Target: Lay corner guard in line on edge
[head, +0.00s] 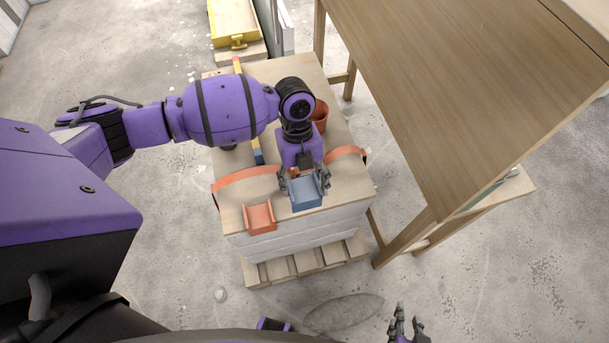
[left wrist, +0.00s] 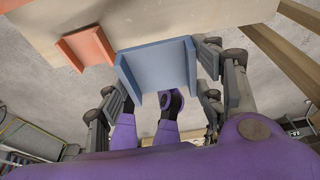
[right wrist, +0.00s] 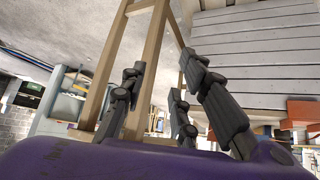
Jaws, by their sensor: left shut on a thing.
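A blue corner guard (head: 306,193) is between the fingers of my left gripper (head: 304,186), at the front edge of the wood-topped stack (head: 350,185). The blue guard (left wrist: 158,66) fills the gap between the fingers in the left wrist view. An orange corner guard (head: 260,218) sits over the same edge, left of the blue one with a small gap; it also shows in the left wrist view (left wrist: 85,47). Whether the blue guard touches the edge is unclear. My right gripper (head: 407,320) is open and empty, low in front of the stack; its spread fingers show in the right wrist view (right wrist: 175,95).
An orange strap (head: 246,176) arches across the top, partly hidden by my left arm. A reddish cup (head: 320,114) stands behind my left gripper. The stack rests on a pallet (head: 308,262). A large wooden table (head: 460,90) stands close on the right. The floor in front is mostly clear.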

